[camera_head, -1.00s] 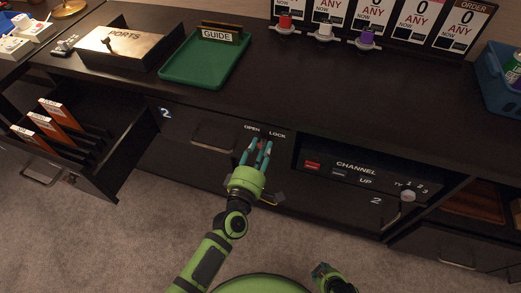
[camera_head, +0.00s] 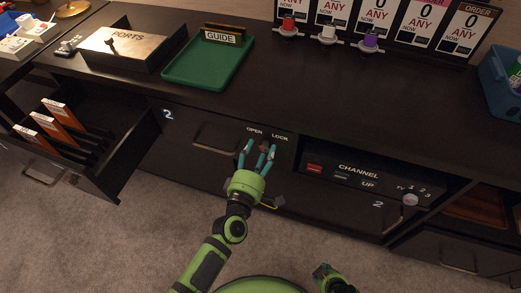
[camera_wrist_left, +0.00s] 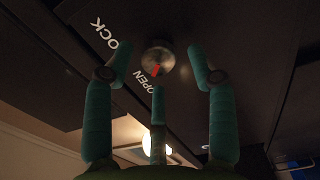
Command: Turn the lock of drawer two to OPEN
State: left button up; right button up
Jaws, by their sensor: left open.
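Drawer two (camera_head: 185,150) is a dark closed front with a white 2 and a metal handle (camera_head: 216,139). Its lock is under the OPEN and LOCK labels (camera_head: 267,134). In the left wrist view the lock is a round metal knob (camera_wrist_left: 157,55) with a red mark on its lower side, close to the OPEN label (camera_wrist_left: 145,87); the LOCK label (camera_wrist_left: 107,37) is at upper left. My left gripper (camera_head: 258,150) is open, its teal fingers spread around the knob; contact cannot be told. My right gripper (camera_head: 325,273) shows only partly at the bottom.
A channel panel (camera_head: 355,175) with buttons and a dial lies right of the lock.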

pick_arm(q)
jog(key=v, duration=1.1)
jog(key=shift+a, duration=0.1)
